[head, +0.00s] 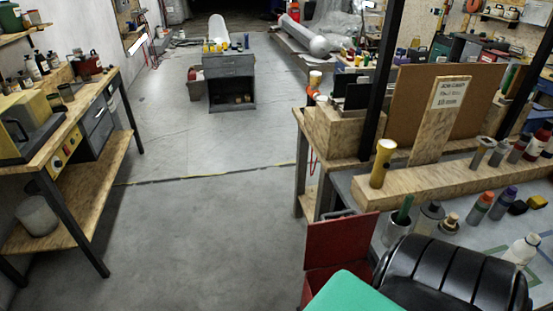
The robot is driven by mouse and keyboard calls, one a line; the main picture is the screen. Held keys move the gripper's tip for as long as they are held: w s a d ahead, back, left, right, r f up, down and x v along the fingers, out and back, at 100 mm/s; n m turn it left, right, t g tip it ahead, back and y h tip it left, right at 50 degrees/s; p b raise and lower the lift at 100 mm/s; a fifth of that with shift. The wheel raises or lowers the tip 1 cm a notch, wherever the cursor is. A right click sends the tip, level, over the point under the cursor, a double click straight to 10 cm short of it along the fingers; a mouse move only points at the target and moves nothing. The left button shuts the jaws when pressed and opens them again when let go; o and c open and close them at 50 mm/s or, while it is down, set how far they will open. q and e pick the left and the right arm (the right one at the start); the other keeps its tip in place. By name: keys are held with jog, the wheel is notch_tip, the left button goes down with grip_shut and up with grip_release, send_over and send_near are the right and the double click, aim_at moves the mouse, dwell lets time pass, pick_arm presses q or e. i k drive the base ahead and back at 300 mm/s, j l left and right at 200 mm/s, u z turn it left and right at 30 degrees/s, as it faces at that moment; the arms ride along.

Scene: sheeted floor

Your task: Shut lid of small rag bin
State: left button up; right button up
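A red metal bin (316,283) stands low at the bottom centre-right, beside the workbench; I take it to be the small rag bin. A flat red panel (341,240) stands raised above it and looks like its lid, tilted up and open. The bin's mouth and much of its body are hidden by a green surface in front. Neither of my grippers is in view.
A workbench (365,190) with bottles and cans fills the right. A black ribbed object (455,270) blocks the lower right. Another bench (105,160) lines the left wall. A grey cabinet (230,82) stands farther back. The floor (205,220) between is clear.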

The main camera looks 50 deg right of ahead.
aim_at(338, 241)
jog(key=i+j+z, duration=0.1)
jog(key=i+z, duration=0.2)
jog(key=i+j+z, duration=0.2)
jog(key=i+z, duration=0.15)
jog(key=i, duration=0.15)
jog(key=i+j+z, duration=0.3)
jog(key=i+z, duration=0.2)
jog(key=z, duration=0.25)
jog(key=i+z, duration=0.25)
jog(key=z, duration=0.25)
jog(key=i+j+z, duration=0.15)
jog(key=z, duration=0.3)
jog(key=i+j+z, duration=0.15)
jog(key=j+z, duration=0.15)
jog(key=z, duration=0.2)
